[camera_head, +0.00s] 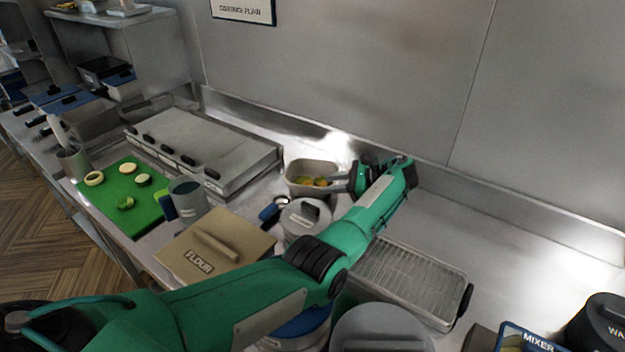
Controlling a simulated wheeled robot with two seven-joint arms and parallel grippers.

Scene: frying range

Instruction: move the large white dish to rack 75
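The large white dish (296,188) looks like a pale, deep, rectangular dish with yellow, orange and green food in it. It stands on the steel counter near the back wall. My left arm reaches across the counter, and my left gripper (335,183) points left at the dish's right side. Its fingertips overlap the rim in the picture; whether they grip it is unclear. A tray with a wire rack (415,278) lies to the right of my arm, its left part partly hidden. No number 75 is readable. My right gripper is out of view.
A lidded grey pot (302,216) and a flour box (213,247) stand in front of the dish. A steel unit with several knobs (205,145) is left of it. A green board (118,208) holds food pieces. Counter right of the gripper (470,225) is clear.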

